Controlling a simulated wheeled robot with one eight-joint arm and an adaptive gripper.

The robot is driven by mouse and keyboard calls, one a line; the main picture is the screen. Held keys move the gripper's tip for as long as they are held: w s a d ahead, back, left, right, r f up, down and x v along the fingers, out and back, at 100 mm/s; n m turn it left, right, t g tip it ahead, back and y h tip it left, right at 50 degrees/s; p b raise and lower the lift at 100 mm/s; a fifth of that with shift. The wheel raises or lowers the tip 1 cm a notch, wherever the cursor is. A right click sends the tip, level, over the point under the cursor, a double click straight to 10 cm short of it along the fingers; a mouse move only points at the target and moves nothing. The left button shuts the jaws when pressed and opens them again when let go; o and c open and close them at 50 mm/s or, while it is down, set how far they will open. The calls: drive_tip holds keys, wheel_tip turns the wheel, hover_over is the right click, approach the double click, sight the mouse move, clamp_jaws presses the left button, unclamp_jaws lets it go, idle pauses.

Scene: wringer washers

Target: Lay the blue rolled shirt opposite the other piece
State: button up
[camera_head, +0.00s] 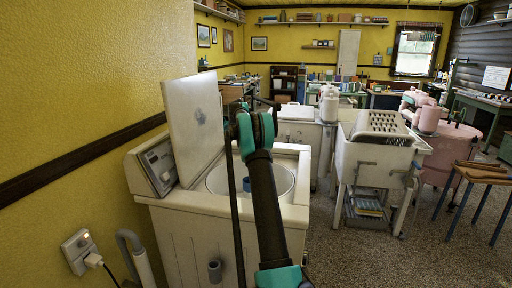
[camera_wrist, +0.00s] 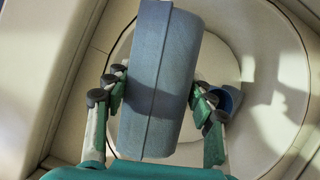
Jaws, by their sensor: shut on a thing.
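The blue rolled shirt (camera_wrist: 160,65) is a thick grey-blue roll with a seam along it, held upright in the wrist view between the fingers of my gripper (camera_wrist: 155,100). It is over the pale round tub (camera_wrist: 270,115) of an open washer. A smaller blue piece (camera_wrist: 232,97) lies in the tub to the right of the roll, partly hidden by my right finger. A blue piece also shows in the tub in the head view (camera_head: 247,184). The held roll and the fingers cannot be made out in the head view, behind my arm.
The white washer (camera_head: 175,222) has its lid (camera_head: 190,125) raised at the left and a control panel (camera_head: 158,162) beside it. The yellow wall (camera_head: 80,70) is close on the left. A white wringer tub (camera_head: 375,160) and a wooden-topped stand (camera_head: 482,172) are to the right. Speckled floor is free between.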

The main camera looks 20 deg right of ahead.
wheel_tip(320, 180, down, 25)
drive_tip(key=shift+f, duration=0.15)
idle(1.4)
drive_tip(key=o, duration=1.5)
